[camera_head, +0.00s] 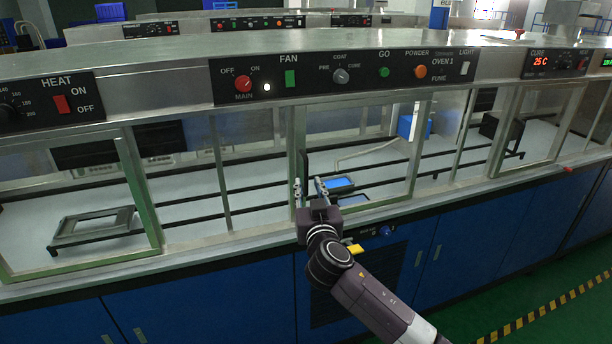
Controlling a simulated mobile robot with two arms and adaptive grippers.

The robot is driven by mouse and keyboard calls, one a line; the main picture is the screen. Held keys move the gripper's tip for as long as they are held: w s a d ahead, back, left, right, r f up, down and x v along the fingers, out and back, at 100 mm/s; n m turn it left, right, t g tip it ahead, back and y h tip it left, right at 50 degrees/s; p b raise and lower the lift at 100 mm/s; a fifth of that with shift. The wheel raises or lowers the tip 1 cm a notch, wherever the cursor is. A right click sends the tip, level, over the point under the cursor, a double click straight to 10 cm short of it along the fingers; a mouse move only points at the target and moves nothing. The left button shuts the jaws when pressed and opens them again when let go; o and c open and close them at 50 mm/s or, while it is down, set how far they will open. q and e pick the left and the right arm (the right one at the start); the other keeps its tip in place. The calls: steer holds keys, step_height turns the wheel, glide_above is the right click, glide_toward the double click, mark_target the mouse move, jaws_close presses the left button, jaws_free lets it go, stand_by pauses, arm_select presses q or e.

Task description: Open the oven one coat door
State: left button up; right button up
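The oven one coat door appears to be the metal-framed glass door (410,158) in the middle, below the black panel (345,77) marked FAN, COAT and OVEN 1. A dark upright piece, perhaps its handle, shows near its left edge. My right gripper (309,188) is at the lower left corner of this door, with its arm coming from the lower right. Its two fingers are apart and point up beside the left upright of the frame. I cannot tell whether they touch it. My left gripper is not in view.
Another framed door (142,190) stands at the left, and one (545,130) at the right. Behind the glass are dark rails, a flat frame (92,226) and a blue-topped item (340,183). Blue cabinets (210,300) fill the front below the ledge.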

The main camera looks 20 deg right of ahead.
mark_target(306, 179)
steer(key=w, duration=0.3)
steer(key=shift+w+d+p, duration=0.25)
steer(key=shift+w+p, duration=0.05)
steer(key=shift+p, duration=0.05)
steer(key=shift+w, duration=0.25)
steer(key=shift+w+d, duration=0.1)
steer(key=shift+w, duration=0.2)
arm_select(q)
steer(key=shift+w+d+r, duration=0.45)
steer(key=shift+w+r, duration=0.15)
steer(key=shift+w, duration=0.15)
arm_select(e)
steer(key=shift+c, duration=0.2)
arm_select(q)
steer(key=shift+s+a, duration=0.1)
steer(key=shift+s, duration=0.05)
arm_select(e)
jaws_close()
